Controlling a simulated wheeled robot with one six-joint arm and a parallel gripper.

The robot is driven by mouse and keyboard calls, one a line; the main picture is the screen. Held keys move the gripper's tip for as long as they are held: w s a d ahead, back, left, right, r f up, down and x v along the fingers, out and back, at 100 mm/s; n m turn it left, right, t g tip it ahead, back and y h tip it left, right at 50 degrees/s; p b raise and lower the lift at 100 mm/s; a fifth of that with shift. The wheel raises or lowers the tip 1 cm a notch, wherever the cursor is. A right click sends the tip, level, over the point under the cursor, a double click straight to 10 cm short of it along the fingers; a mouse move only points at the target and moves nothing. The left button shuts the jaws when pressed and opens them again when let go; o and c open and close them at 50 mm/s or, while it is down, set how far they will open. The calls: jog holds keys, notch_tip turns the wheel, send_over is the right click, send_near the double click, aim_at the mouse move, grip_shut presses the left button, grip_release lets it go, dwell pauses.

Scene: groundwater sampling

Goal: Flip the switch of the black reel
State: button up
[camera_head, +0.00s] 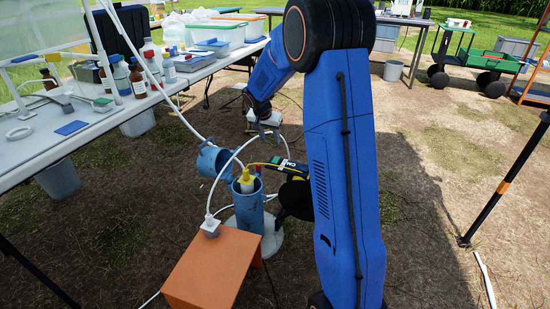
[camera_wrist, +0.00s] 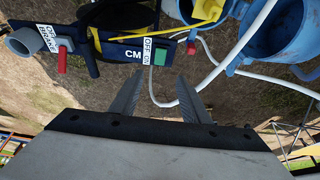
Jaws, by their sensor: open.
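The black reel (camera_head: 292,196) stands beside the blue well pipe in the head view, partly hidden by my arm. In the wrist view, the black reel (camera_wrist: 118,56) has a "CM" marking, a white OFF/ON label (camera_wrist: 158,42) and a green switch (camera_wrist: 160,57). I cannot tell which way the switch is set. A red brake lever (camera_wrist: 62,60) is at its left. My gripper (camera_wrist: 159,78) is open and empty, its fingertips apart, pointing toward the switch and not visibly touching it. My gripper (camera_head: 268,130) shows above the reel in the head view.
The blue well pipe (camera_head: 248,210) has a yellow insert (camera_head: 246,179) and a tilted blue lid (camera_head: 213,160). White tubing (camera_head: 215,185) loops around it. An orange stool (camera_head: 213,270) stands in front. A table (camera_head: 95,120) with bottles is at left.

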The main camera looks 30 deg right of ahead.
aim_at(276, 160)
jog(key=x, duration=1.5)
jog(key=shift+d, duration=0.1)
jog(key=shift+c, duration=0.7)
jog(key=c, duration=0.9)
